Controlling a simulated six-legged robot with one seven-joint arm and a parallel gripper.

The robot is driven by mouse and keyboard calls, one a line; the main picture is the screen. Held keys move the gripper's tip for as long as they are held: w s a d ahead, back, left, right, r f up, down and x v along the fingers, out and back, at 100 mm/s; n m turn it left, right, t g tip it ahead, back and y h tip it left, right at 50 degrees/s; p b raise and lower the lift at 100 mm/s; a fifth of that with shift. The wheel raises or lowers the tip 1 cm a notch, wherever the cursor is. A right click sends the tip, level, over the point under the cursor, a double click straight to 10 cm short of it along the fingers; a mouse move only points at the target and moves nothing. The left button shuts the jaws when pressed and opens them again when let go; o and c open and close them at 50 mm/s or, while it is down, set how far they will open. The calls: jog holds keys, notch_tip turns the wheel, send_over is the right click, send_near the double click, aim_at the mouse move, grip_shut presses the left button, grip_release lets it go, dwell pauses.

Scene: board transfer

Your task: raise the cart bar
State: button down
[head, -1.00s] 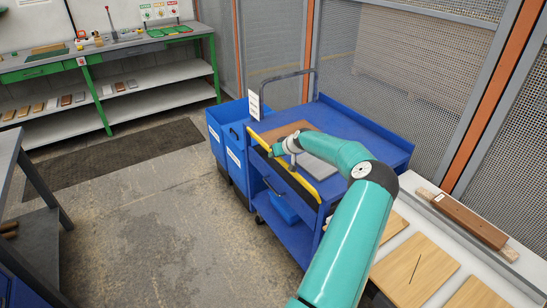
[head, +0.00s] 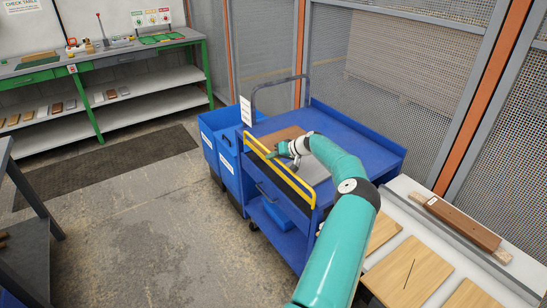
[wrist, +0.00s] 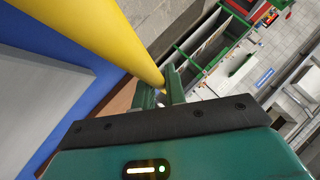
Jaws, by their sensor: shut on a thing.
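The yellow cart bar (head: 299,186) runs along the near edge of the blue cart (head: 352,133), above a dark strip on the cart's side. My gripper (head: 271,155) is at the bar, toward its far left part, and is shut on it. In the wrist view the bar (wrist: 112,35) slants down from the upper left, its lower part between the green fingers (wrist: 161,92). The exact contact on the bar is partly hidden by the fingers.
On the cart top lie a brown board (head: 283,134) and a grey board (head: 318,171). Blue bins (head: 229,163) stand left of the cart. A pale table with wooden boards (head: 406,271) is at right. A mesh fence (head: 410,85) stands behind.

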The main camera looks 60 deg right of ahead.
jog(key=shift+w, duration=0.1)
jog(key=c, duration=1.5)
grip_release()
jog(key=shift+d+f, duration=0.1)
jog(key=shift+f, duration=0.05)
jog(key=shift+o, duration=0.2)
jog(key=v, duration=1.4)
jog(key=shift+w, duration=0.1)
